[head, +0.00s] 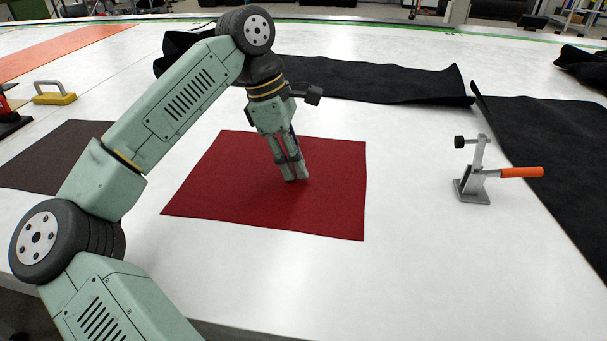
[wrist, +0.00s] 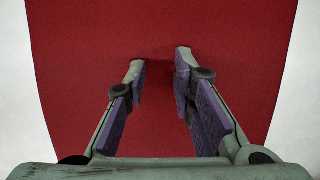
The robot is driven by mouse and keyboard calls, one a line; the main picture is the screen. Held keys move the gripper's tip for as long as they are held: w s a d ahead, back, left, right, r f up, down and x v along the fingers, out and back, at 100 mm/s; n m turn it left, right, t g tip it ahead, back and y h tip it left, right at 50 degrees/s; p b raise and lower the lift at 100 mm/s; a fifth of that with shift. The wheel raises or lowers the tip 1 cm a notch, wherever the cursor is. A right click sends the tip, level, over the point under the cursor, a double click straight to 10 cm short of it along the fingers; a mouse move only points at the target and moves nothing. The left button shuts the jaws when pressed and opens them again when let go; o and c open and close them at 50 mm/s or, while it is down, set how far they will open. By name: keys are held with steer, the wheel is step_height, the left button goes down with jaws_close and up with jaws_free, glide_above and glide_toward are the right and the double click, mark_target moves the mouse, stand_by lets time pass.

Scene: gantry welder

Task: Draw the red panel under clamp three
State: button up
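The red panel (head: 225,190) lies flat on the white table, a dark red fabric sheet in the middle of the head view. It fills most of the wrist view (wrist: 90,40). My gripper (head: 296,179) points down at the panel's middle, its tips at or just above the cloth; contact cannot be told. In the wrist view the fingers (wrist: 160,65) stand apart, with only red cloth visible between them. A toggle clamp (head: 477,185) with an orange handle stands to the right of the panel, apart from it. No number shows on it.
Black fabric (head: 390,85) lies behind the panel, and another black sheet (head: 545,135) lies right of the clamp. A brown sheet (head: 60,155), a yellow-based handle block (head: 54,95) and an orange strip (head: 60,50) are at left. White table is bare between panel and clamp.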

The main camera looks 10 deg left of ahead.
mark_target(377, 183)
steer(key=shift+s+d+b, duration=0.1)
steer(key=shift+d+b, duration=0.6)
steer(key=shift+d, duration=6.55)
step_height(377, 183, up, 7)
steer(key=p, duration=0.5)
steer(key=shift+a, duration=0.1)
